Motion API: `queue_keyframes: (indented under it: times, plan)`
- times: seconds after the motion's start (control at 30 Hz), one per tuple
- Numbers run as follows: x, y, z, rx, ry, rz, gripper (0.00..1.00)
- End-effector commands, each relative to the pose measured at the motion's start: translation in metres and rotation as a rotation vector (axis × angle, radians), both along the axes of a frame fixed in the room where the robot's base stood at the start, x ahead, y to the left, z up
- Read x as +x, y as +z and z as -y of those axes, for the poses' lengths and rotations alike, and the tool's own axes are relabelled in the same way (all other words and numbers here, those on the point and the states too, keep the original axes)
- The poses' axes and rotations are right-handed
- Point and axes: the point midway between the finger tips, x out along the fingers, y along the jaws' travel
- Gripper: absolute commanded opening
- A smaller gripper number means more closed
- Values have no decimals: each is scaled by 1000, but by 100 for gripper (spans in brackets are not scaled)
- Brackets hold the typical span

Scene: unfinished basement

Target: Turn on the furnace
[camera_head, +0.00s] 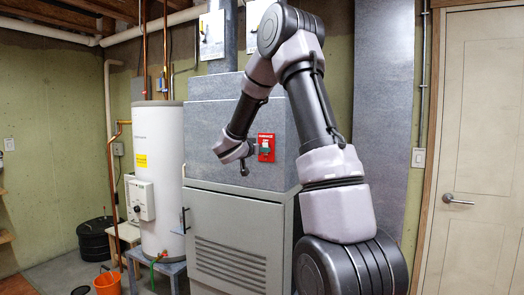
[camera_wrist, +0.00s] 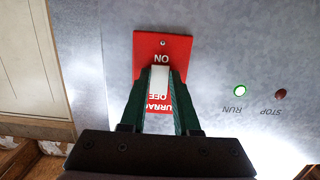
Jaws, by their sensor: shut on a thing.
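The furnace (camera_head: 235,225) is a large grey cabinet with a louvred lower door. Its red switch plate (camera_head: 267,142) is on the upper front and also fills the middle of the wrist view (camera_wrist: 179,45). The plate's lettering is upside down there, with ON above the lever and OFF between the fingers. My gripper (camera_wrist: 161,72) is shut on the pale switch lever (camera_wrist: 160,80), with a dark green finger on each side. The fingers partly hide the plate, and the lever's exact position is hard to tell. A green RUN light (camera_wrist: 240,90) glows; the STOP light (camera_wrist: 280,94) is dark red.
A white water heater (camera_head: 158,180) with pipes stands left of the furnace. An orange bucket (camera_head: 108,284) and a black container (camera_head: 95,240) are on the floor at left. A closed door (camera_head: 475,150) is at right.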

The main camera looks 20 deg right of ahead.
Motion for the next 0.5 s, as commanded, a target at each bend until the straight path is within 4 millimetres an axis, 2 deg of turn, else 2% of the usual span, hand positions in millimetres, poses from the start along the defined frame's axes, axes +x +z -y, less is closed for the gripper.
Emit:
queue_keyframes:
  times: [0.23,0.27,0.3,0.33,0.5]
  plan:
    - [0,-1,0,0,-1,-2,0]
    - [0,-1,0,0,-1,-2,38]
    - [0,-1,0,0,-1,-2,53]
    - [0,-1,0,0,-1,-2,60]
    - [0,-1,0,1,-1,-1,60]
